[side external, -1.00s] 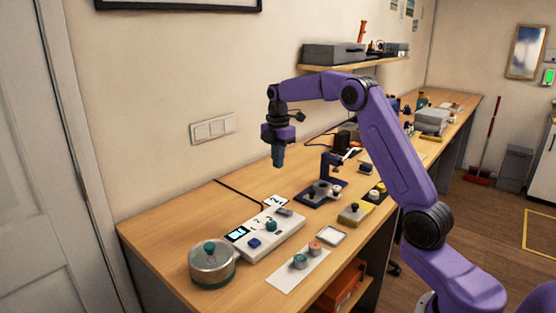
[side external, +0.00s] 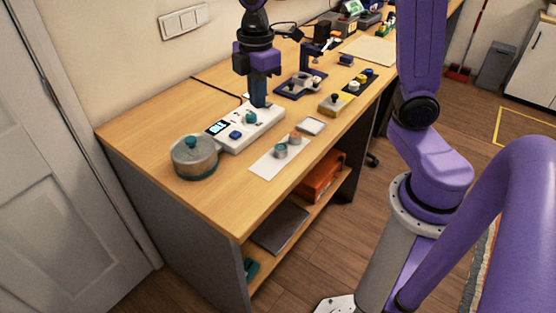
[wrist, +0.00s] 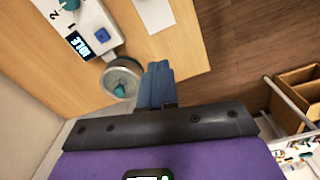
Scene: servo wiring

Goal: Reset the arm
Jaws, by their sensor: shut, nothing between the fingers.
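My gripper (side external: 259,98) hangs pointing down over the bench in the side external view, in front of the far end of a white control box (side external: 242,132) with a small lit display. Whether it touches the box cannot be told. In the wrist view the blue fingers of my gripper (wrist: 157,72) are together with nothing between them. The display of the control box (wrist: 80,45) reads "IDLE" there, beside a teal knob. A round metal pot with a teal knob (side external: 194,165) stands left of the box; it also shows in the wrist view (wrist: 122,85).
A white sheet (side external: 266,164) with a teal and an orange round piece lies in front of the box. A small white tray (side external: 311,126), a yellow block with a black knob (side external: 333,104) and a dark blue stand (side external: 301,84) are farther right.

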